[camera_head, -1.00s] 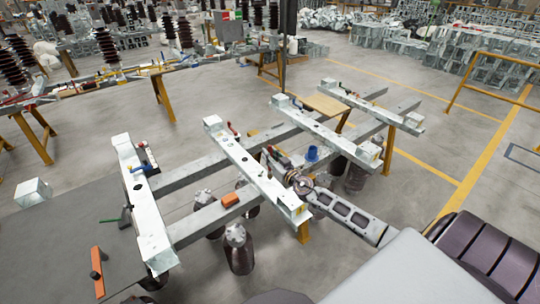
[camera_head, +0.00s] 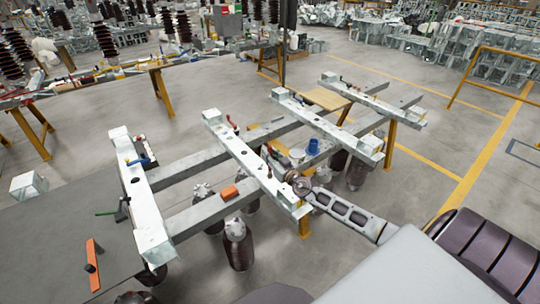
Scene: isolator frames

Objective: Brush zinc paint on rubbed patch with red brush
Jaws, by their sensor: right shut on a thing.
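My right gripper (camera_head: 274,159) reaches in from the right over the second long galvanized beam (camera_head: 228,150). It is shut on a thin, partly hidden thing with a bit of red at its tip, which looks like the red brush (camera_head: 268,150). A white pot (camera_head: 297,156) stands just right of the gripper, beside a blue cup (camera_head: 313,147). The rubbed patch and the brush bristles are too small to make out. My left gripper is not in view.
An orange block (camera_head: 229,193) lies on a lower cross beam. A nearer beam (camera_head: 140,200) carries a blue-handled tool (camera_head: 140,160). Dark insulators (camera_head: 237,245) stand under the frame. A grey table (camera_head: 60,235) is at left.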

